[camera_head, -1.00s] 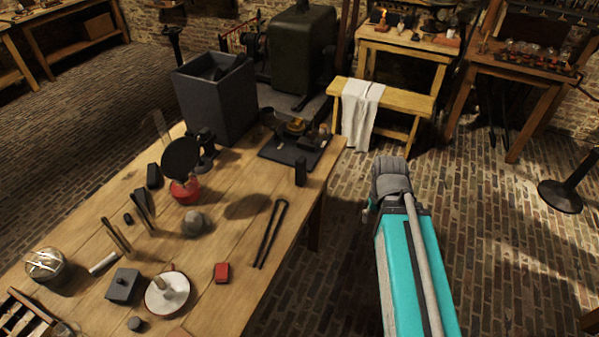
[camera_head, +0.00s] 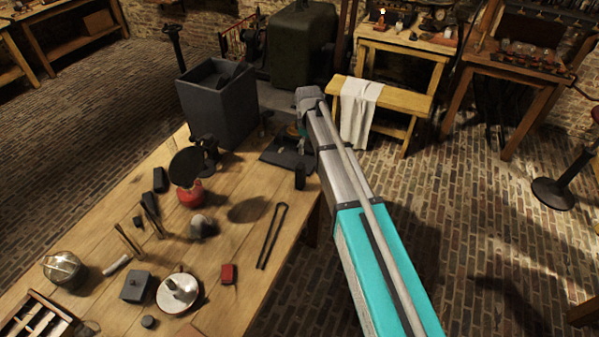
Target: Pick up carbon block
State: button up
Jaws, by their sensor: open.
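Several dark blocks on the wooden table could be the carbon block, and I cannot tell for sure which one is. A small black upright block (camera_head: 300,176) stands near the table's right edge, close to the dark base plate. Another black block (camera_head: 160,179) stands on the left, beside the dark round disc. My arm reaches up from the bottom right, and its far joint is above the back right of the table.
A dark open bin (camera_head: 218,105) stands at the table's back. A dark plate with apparatus (camera_head: 287,158) lies beside it. Black tongs (camera_head: 271,236), a red block (camera_head: 228,273), a red-based round disc (camera_head: 189,190) and a glass jar (camera_head: 62,268) are on the table (camera_head: 228,310).

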aim_at(300, 165)
jog(key=shift+w+a+r+n, duration=0.15)
jog(key=shift+w+a+n, duration=0.15)
jog(key=shift+a, duration=0.2)
jog(key=shift+w+a+r+n, duration=0.15)
jog(key=shift+w+a+n, duration=0.05)
jog(key=shift+w+a, duration=0.25)
jog(key=shift+f, duration=0.1)
notch_tip(300, 165, down, 8)
jog(key=b, duration=0.8)
jog(key=shift+f, duration=0.25)
jog(key=shift+b, duration=0.3)
jog(key=shift+s+a+f+b, duration=0.1)
jog(key=shift+a+f+b, duration=0.1)
jog(key=shift+f+b, duration=1.1)
jog(key=shift+a+f+b, duration=0.15)
jog(key=shift+f+b, duration=1.1)
jog(key=shift+f, duration=0.05)
